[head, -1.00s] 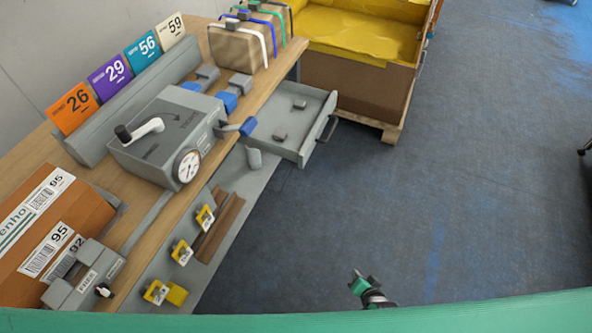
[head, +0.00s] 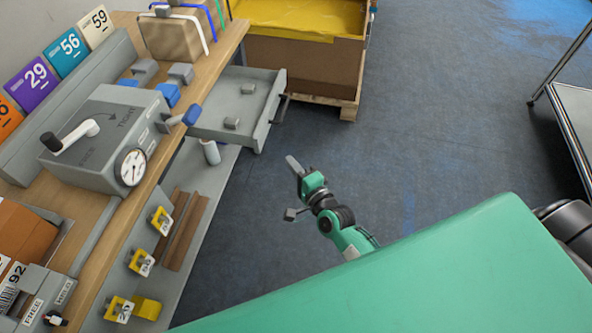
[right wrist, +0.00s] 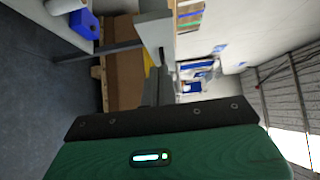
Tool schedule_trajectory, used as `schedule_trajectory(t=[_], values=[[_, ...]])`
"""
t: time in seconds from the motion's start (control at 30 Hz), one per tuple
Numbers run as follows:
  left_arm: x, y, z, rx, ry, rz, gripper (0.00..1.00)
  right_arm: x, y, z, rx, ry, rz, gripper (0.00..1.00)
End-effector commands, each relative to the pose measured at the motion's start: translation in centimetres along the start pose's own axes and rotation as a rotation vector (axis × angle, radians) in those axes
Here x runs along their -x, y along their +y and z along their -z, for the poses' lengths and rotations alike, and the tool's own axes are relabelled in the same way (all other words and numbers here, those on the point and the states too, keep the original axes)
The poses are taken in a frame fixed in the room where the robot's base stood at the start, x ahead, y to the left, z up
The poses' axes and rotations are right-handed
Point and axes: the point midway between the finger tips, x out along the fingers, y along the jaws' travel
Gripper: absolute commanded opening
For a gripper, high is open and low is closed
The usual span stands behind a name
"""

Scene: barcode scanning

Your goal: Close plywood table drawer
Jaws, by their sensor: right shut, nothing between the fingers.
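The plywood table (head: 90,225) runs along the left of the head view. Its grey drawer (head: 212,121) is pulled out at the far end, with small grey blocks inside. The drawer's dark handle (head: 281,108) is on its right-hand front. My right gripper (head: 292,163) is shut and empty, over the floor a little below and to the right of the drawer front in the picture, apart from it. In the right wrist view, dark fingers stick up from the gripper body; a light grey part beyond may be the drawer, I cannot tell. My left gripper is not in view.
A grey device with a dial (head: 110,140) and a tied carton (head: 172,38) stand on the table. A yellow-lined brown crate (head: 305,66) on a pallet stands just behind the drawer. A metal-framed table (head: 577,120) is at the right. The floor between is clear.

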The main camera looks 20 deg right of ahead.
Motion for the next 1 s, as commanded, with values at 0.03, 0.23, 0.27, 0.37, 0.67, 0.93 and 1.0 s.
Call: schedule_trajectory(t=[0.03,0.23,0.27,0.37,0.67,0.93,1.0], values=[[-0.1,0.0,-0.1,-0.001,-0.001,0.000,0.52,-1.1,-0.1,0.0,0.000,0.000,0.002,0.00],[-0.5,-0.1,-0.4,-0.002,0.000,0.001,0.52,-4.6,-0.1,0.0,0.002,0.000,0.001,0.00],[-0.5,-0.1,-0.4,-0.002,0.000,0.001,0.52,-5.1,-0.1,0.0,0.002,0.000,0.000,0.00],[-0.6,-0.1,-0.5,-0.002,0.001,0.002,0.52,-6.4,-0.1,-1.0,-0.002,-0.001,-0.001,0.00],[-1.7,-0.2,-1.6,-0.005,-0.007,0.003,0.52,-8.1,0.1,-2.8,0.001,0.000,-0.002,0.00],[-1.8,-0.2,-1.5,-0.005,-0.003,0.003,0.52,-8.2,0.1,-2.8,0.002,0.000,-0.002,0.00],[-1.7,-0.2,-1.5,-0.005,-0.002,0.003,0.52,-8.2,0.1,-2.8,0.002,0.000,-0.002,0.00]])
